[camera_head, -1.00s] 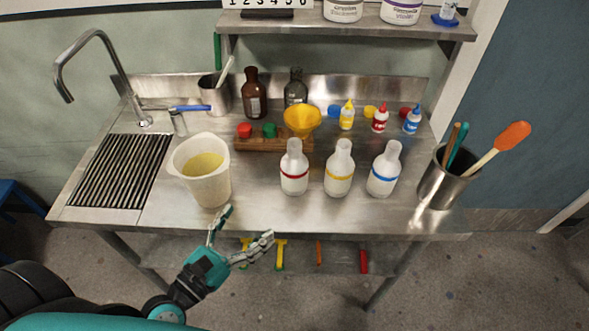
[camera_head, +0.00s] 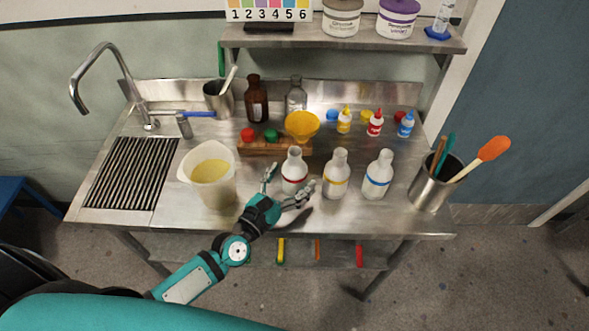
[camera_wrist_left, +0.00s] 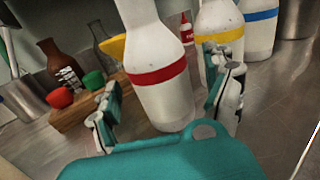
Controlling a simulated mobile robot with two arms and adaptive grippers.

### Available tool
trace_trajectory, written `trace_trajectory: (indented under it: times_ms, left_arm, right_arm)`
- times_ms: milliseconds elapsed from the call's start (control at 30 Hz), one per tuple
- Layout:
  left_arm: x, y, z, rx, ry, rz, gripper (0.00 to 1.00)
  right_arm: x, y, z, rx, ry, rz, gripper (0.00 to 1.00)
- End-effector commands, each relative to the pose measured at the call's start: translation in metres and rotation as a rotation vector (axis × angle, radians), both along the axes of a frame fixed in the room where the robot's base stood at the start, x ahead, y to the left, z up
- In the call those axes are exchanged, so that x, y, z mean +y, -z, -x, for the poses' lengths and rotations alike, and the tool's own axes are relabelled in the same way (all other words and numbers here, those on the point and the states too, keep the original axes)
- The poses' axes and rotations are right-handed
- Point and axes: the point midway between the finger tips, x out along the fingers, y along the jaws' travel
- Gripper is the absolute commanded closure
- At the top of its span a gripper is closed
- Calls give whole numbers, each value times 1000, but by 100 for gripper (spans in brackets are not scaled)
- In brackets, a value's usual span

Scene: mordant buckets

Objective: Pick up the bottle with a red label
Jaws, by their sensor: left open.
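The white bottle with a red band (camera_head: 294,171) stands upright on the steel table, leftmost of three similar bottles. In the left wrist view the red-banded bottle (camera_wrist_left: 158,75) stands between my spread fingers, a little beyond them. My left gripper (camera_head: 287,186) is open and empty, just in front of this bottle at its lower part. It also shows in the left wrist view (camera_wrist_left: 168,98), with one finger on each side of the bottle. I cannot tell whether a finger touches it. My right gripper is not in view.
A yellow-banded bottle (camera_head: 336,175) stands close to the right, then a blue-banded one (camera_head: 378,176). A beaker of yellow liquid (camera_head: 212,192) stands left of my gripper. A wooden block (camera_head: 247,149) and yellow funnel (camera_head: 302,124) are behind. A tool cup (camera_head: 429,190) is far right.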

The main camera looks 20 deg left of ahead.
Motion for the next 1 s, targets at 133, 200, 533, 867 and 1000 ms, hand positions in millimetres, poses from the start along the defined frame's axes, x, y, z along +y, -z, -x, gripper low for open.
trace_trajectory:
  times_ms: [133, 200, 533, 867, 1000]
  left_arm:
    - [-4, 0, -15, 0, 0, -1, 15]
    - [-5, 1, -17, 1, 0, -1, 15]
    - [-5, 1, -16, 1, 0, -1, 33]
    - [-5, 1, -16, 1, 0, -1, 76]
    - [-5, 0, -17, -1, 0, -1, 86]
  right_arm:
    - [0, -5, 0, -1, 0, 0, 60]
    - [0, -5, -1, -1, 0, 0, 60]
    - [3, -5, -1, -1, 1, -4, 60]
    - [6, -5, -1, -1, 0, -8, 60]
    - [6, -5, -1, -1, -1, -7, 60]
